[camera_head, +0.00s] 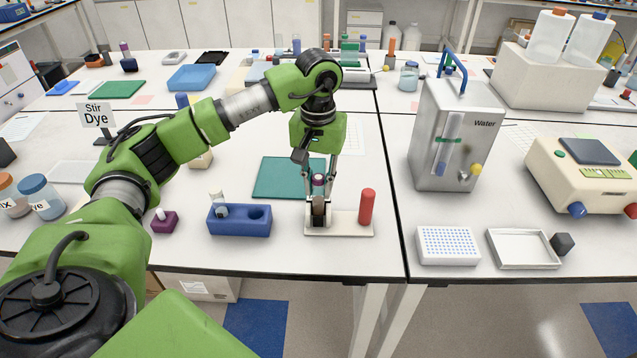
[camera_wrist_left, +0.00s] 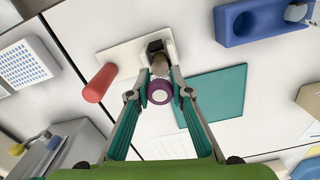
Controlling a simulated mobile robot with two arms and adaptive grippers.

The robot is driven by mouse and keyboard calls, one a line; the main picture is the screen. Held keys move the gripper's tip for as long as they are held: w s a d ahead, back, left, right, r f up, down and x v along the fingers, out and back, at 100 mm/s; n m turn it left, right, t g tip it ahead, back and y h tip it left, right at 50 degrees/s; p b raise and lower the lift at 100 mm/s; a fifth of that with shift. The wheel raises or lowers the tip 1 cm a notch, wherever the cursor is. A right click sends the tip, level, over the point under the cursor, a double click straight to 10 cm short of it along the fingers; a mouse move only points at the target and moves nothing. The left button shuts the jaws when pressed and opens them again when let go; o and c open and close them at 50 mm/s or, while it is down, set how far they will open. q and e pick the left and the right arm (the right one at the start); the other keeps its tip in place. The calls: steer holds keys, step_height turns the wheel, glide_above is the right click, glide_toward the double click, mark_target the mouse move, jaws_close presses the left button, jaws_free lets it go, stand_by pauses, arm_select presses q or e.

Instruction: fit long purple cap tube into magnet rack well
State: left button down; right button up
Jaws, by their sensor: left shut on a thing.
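The long tube with a purple cap (camera_head: 318,181) is upright or nearly so, between the fingers of my left gripper (camera_head: 319,186). My left gripper is shut on it near the cap. The cap also shows in the left wrist view (camera_wrist_left: 159,92), with the tube's body running toward a small dark block. The pale base plate (camera_head: 346,228), seemingly the magnet rack, carries that dark block (camera_wrist_left: 154,46) and a red post (camera_head: 367,207). The tube's lower end is at the block; I cannot tell whether it sits inside the well. My right gripper is not in view.
A blue two-hole block (camera_head: 239,222) with a pale-capped tube stands left of the rack. A small purple holder (camera_head: 164,222) is farther left. A teal mat (camera_head: 273,178) lies behind. A white tube rack (camera_head: 447,246) and the metal water dispenser (camera_head: 450,130) stand to the right.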

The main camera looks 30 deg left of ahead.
arm_select(q)
steer(key=shift+f+b, duration=0.9)
steer(key=shift+f, duration=0.35)
steer(key=c, duration=1.8)
jaws_free()
steer(key=shift+o, duration=0.2)
steer(key=shift+r, duration=0.15)
step_height(320, 180, up, 12)
steer(key=shift+f, duration=0.1)
